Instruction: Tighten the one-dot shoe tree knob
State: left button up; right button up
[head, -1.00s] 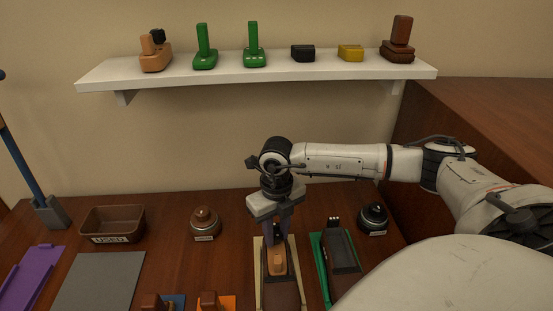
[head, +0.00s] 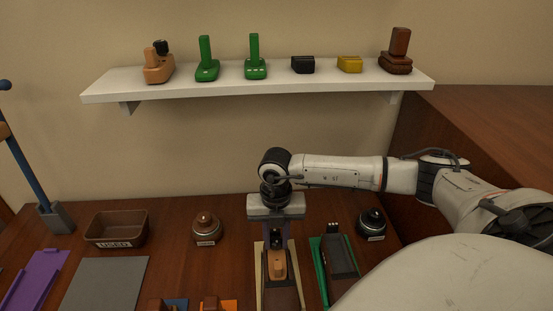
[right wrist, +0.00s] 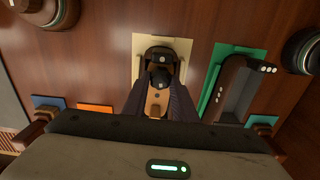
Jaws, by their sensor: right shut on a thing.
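A dark shoe (head: 282,292) holding a tan wooden shoe tree (head: 278,266) lies on a cream mat (head: 260,268). In the right wrist view one pale dot shows at the shoe's heel (right wrist: 162,59). The tree's round black knob (right wrist: 160,76) stands behind the tan block (right wrist: 157,100). My right gripper (head: 275,243) points down over the shoe tree. In the right wrist view its fingers (right wrist: 162,83) are shut on the knob, one on each side, partly hiding it. My left gripper is not in view.
A dark shoe (head: 341,258) with several dots stands close by on a green mat (head: 318,266). Two round pots (head: 207,230) (head: 371,224) flank the work area. A brown bin (head: 116,228) stands left. A shelf (head: 260,84) of shoe trees and blocks hangs behind.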

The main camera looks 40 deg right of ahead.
aim_at(275, 241)
jog(key=m+p, duration=0.1)
jog(key=m, duration=0.1)
jog(key=shift+r+m, duration=0.1)
jog(key=shift+m, duration=0.5)
jog(key=shift+a+p, duration=0.1)
jog(key=shift+p, duration=0.25)
jog(key=o, duration=1)
jog(key=shift+o, duration=0.2)
notch_tip(275, 241, up, 10)
jog(key=p, duration=0.1)
